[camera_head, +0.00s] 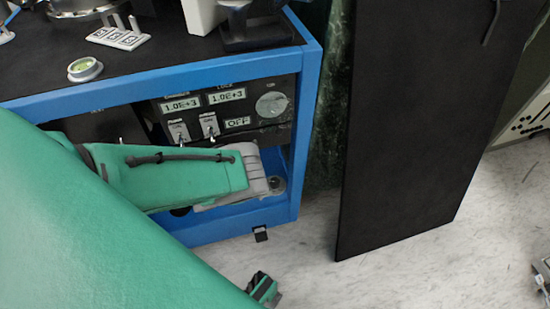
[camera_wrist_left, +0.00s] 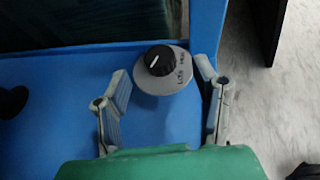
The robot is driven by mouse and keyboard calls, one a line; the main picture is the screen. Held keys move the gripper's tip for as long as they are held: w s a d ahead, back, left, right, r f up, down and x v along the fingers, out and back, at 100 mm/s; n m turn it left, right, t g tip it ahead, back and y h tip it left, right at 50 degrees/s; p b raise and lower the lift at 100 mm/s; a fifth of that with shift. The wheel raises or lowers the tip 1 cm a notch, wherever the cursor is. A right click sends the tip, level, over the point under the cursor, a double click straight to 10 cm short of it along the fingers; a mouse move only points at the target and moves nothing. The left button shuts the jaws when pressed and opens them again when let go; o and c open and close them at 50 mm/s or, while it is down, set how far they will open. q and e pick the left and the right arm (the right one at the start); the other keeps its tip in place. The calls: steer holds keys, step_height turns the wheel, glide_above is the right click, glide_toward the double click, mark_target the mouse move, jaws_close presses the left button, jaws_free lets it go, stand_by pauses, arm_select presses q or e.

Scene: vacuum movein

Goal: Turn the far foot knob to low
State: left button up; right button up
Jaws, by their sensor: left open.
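The foot knob (camera_wrist_left: 159,60) is black with a white pointer line and stands on a round grey plate (camera_wrist_left: 164,82) with small dark lettering. It is on the blue lower shelf of the cabinet, near the corner. In the head view the knob (camera_head: 277,183) shows just beyond my left gripper. My left gripper (camera_wrist_left: 162,74) is open, its two grey fingers spread on either side of the plate, with nothing held. Whether a finger touches the plate I cannot tell. In the head view my green arm hides much of the shelf.
A second dark knob-like piece (camera_wrist_left: 12,101) is at the left of the wrist view. A control panel (camera_head: 225,115) with displays and switches is above my forearm. A black panel (camera_head: 410,130) stands right of the blue frame (camera_head: 309,120). Pale floor (camera_head: 390,280) is clear.

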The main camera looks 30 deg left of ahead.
mark_target(273, 182)
arm_select(q)
steer(key=b+x, duration=0.1)
steer(key=x, duration=0.3)
steer(key=shift+w+f+b, duration=0.15)
steer(key=shift+b, duration=0.15)
steer(key=shift+w+d+f, duration=0.1)
steer(key=shift+w+d, duration=0.2)
steer(key=shift+w, duration=0.2)
steer(key=c, duration=1.2)
